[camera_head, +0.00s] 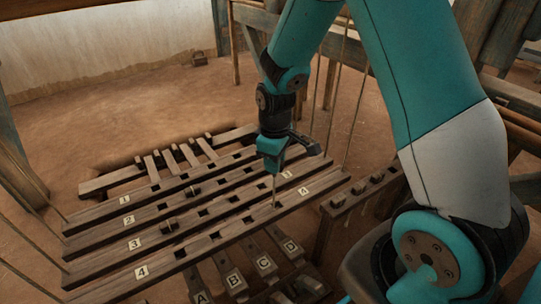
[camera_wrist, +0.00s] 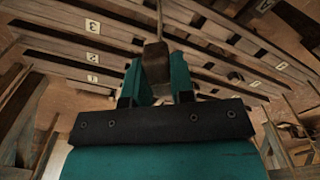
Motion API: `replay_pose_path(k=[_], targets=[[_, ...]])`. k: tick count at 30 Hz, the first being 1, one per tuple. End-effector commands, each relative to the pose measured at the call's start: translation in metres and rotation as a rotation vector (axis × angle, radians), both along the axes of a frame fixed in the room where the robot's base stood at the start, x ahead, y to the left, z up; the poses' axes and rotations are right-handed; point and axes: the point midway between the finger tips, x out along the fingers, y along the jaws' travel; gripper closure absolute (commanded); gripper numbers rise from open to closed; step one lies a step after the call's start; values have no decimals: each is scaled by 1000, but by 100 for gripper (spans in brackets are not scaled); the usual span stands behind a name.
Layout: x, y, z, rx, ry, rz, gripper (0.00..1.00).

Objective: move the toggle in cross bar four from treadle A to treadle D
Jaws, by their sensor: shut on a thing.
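My gripper (camera_head: 272,165) is above the right part of cross bar four (camera_head: 160,262), the nearest bar. In the wrist view my gripper (camera_wrist: 156,85) is shut on the toggle (camera_wrist: 156,62), a small brown block between the teal fingertips. A thin pale cord (camera_head: 274,190) runs from below the fingers down to cross bar four, near its right-hand slot; whether it passes through that slot cannot be told. The toggle is hidden by the fingers in the head view. Treadle A (camera_head: 202,297) is lowest at left and treadle D (camera_head: 291,248) is furthest right.
Treadles B (camera_head: 234,281) and C (camera_head: 264,264) lie between A and D. Cross bars one to three lie behind, with toggles on bar two (camera_head: 193,190) and bar three (camera_head: 168,225). Upright cords (camera_head: 355,115) stand at the right. A slotted wooden rail (camera_head: 345,196) is also at the right.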

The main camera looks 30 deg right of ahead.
Motion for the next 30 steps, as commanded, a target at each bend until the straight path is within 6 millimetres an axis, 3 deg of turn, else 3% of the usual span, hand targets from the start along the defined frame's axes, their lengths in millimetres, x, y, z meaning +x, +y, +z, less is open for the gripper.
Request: replay_pose_path(k=[6,12,18,30], targets=[[3,-8,3,0,-1,550,100],[4,-12,6,0,0,886,100],[4,-13,6,0,0,996,100],[4,-12,-15,0,0,998,100]])
